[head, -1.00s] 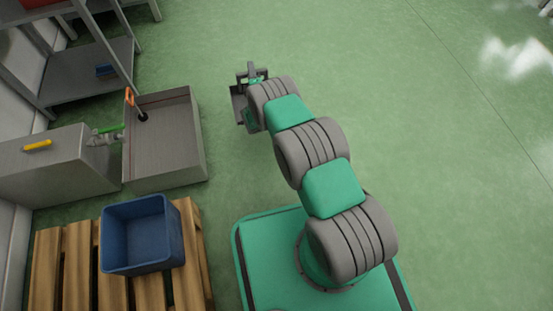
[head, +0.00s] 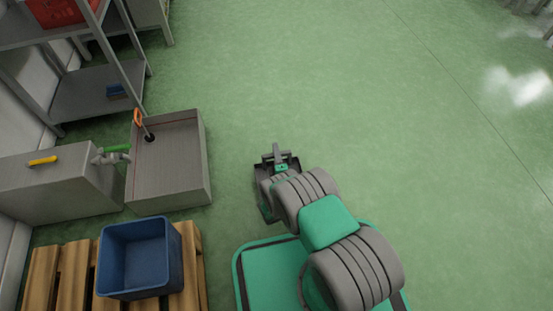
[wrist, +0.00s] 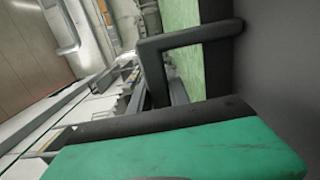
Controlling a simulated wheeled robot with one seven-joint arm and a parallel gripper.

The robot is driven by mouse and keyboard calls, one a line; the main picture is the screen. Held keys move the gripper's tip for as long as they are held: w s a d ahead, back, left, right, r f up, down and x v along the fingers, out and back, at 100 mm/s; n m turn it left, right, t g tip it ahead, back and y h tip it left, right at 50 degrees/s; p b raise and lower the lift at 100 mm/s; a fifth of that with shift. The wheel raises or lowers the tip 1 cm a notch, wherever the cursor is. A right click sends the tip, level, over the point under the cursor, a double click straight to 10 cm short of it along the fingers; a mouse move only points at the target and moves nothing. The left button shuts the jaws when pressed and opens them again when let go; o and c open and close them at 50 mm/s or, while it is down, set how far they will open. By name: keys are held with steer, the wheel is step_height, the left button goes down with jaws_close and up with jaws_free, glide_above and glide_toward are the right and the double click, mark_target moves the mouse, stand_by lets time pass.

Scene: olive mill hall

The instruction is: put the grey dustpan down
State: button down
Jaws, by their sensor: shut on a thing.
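The grey dustpan (head: 276,152) is small and partly hidden behind my arm in the head view. It is off the floor at the end of my folded arm, just beyond the front edge of my green base. My gripper (head: 282,167) is shut on it. In the wrist view, the dark grey dustpan (wrist: 275,60) fills the right side, with a bent bar on its left. My gripper's green and black finger (wrist: 180,150) lies across the bottom. The exact contact is hidden.
A steel basin (head: 168,165) stands on the left, with an orange-handled tool (head: 138,117) in it. A blue bin (head: 140,258) sits on a wooden pallet (head: 45,280). A metal shelf (head: 95,90) is at upper left. Green floor (head: 380,120) is clear ahead and right.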

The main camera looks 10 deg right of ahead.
steer(key=f, duration=0.1)
steer(key=f+b, duration=0.2)
steer(key=shift+s+f, duration=0.25)
steer(key=shift+f, duration=0.15)
steer(key=shift+r, duration=0.15)
steer(key=c, duration=1.2)
jaws_free()
steer(key=shift+f, duration=0.2)
steer(key=shift+c, duration=0.2)
